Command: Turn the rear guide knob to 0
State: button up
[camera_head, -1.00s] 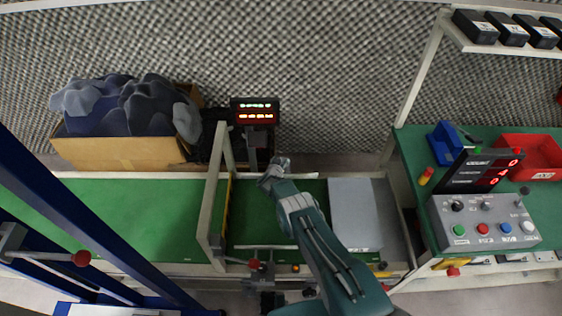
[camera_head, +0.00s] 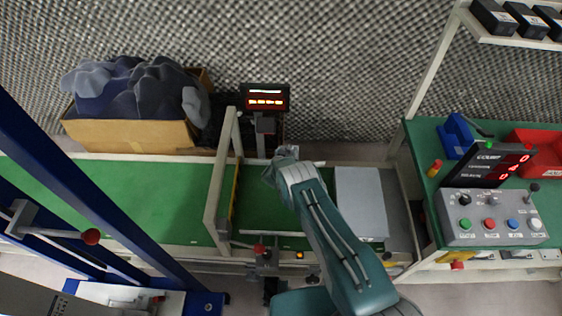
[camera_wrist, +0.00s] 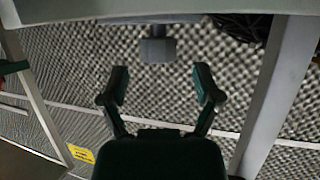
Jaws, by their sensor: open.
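My gripper (camera_head: 282,152) is over the back edge of the green conveyor (camera_head: 140,205), just below the display post. In the wrist view its two dark fingers (camera_wrist: 161,85) are spread apart with nothing between them. A small grey block (camera_wrist: 157,48) shows beyond the fingertips, apart from them; I cannot tell whether it belongs to the rear guide or to the display post. I cannot make out the rear guide knob or its setting; my gripper covers part of the back edge. A red-knobbed fitting (camera_head: 259,250) sits at the conveyor's front edge.
A lit display (camera_head: 265,98) stands behind the conveyor. A white upright frame (camera_head: 222,185) crosses the belt left of my arm, and a grey plate (camera_head: 361,204) lies right. A cardboard box (camera_head: 130,135) is back left; a control panel (camera_head: 492,217) is right.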

jog(key=v, duration=0.8)
jog(key=shift+s+a, duration=0.1)
jog(key=shift+s, duration=0.05)
jog(key=n+y, duration=0.7)
jog(key=y, duration=0.2)
send_near(291, 149)
jog(key=shift+g, duration=0.4)
jog(key=shift+r+x, duration=0.15)
jog(key=shift+x, duration=2.65)
jog(key=shift+r+x, duration=0.1)
jog(key=shift+x, duration=2.65)
jog(key=shift+a, duration=0.1)
grip_shut()
